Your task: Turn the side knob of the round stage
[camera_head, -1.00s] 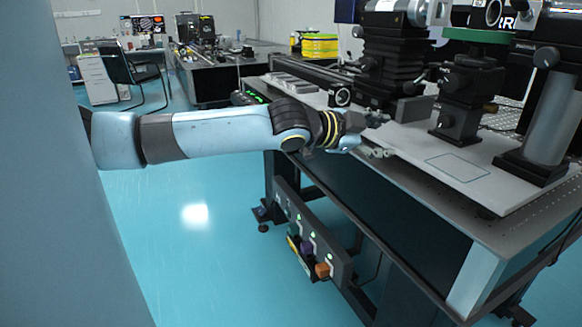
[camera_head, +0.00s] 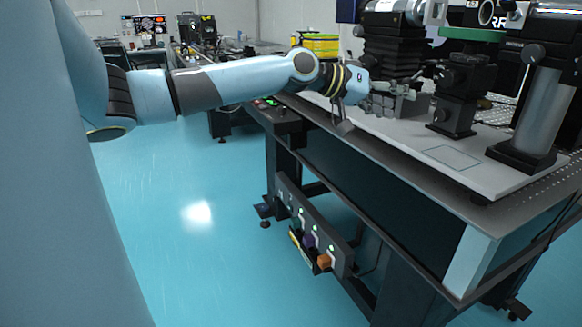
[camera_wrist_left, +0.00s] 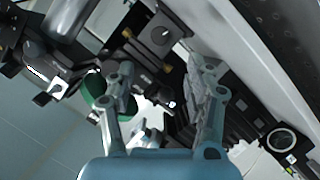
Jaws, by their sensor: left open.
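My left gripper (camera_head: 405,91) reaches in from the left over the optical table, its fingers beside a black stacked stage (camera_head: 392,52). In the left wrist view the gripper (camera_wrist_left: 162,90) is open, with its two fingers apart and nothing held between them. Between and beyond the fingers is dark stage hardware; a small dark knob with a bright tip (camera_wrist_left: 168,103) shows there, apart from both fingers. I cannot tell for certain which part is the round stage or its side knob. My right gripper is not seen.
A black post mount (camera_head: 455,112) and a thick grey post (camera_head: 543,115) stand on the pale board (camera_head: 400,135), right of the gripper. In the wrist view, a round ring on a dark mount (camera_wrist_left: 282,140) lies right of the fingers. The board's front is clear.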

